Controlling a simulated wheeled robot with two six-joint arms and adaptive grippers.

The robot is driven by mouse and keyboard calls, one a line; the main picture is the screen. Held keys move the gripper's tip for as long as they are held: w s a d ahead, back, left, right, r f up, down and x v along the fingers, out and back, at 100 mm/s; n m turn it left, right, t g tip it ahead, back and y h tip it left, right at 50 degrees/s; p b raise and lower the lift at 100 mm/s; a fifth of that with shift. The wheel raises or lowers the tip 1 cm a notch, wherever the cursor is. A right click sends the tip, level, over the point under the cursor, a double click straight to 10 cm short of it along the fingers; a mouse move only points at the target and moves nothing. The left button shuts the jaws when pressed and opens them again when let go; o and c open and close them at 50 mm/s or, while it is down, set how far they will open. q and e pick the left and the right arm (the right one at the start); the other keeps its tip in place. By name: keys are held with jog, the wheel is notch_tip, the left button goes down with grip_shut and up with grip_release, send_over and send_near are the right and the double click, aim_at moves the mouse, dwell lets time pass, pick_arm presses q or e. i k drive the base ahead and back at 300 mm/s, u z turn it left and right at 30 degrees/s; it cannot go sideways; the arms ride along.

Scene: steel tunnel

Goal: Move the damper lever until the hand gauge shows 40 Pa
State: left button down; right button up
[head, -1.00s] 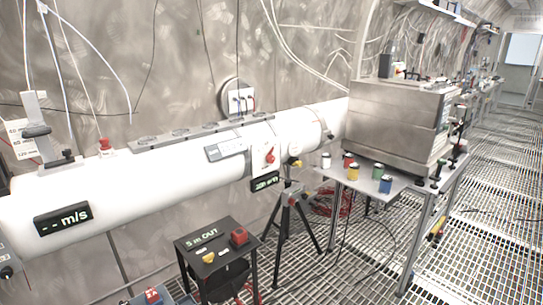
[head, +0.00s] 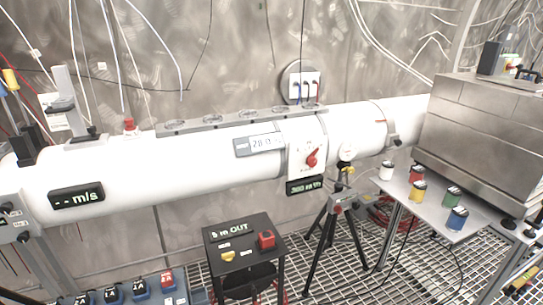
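The damper lever (head: 312,158) is a red handle on a white plate, mounted on the front of the white duct (head: 225,170). It is tilted, with its upper end toward the right. A grey-white box with a screen (head: 259,143), which looks like the hand gauge, sits on the duct just left of the plate. Its digits look like 20 or 28 and are too small to read surely. A black display (head: 305,185) with green digits hangs below the lever; its digits are blurred. Neither gripper shows in the head view.
A black stand (head: 240,238) with a red button and a tripod (head: 338,205) stand in front. Coloured jars stand on a grey table (head: 405,192) beside a steel box (head: 475,130). Grating floor shows between the stands.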

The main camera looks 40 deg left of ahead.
aim_at(311, 162)
jog(key=u, duration=1.15)
jog(key=i, duration=0.95)
jog(key=u, duration=0.85)
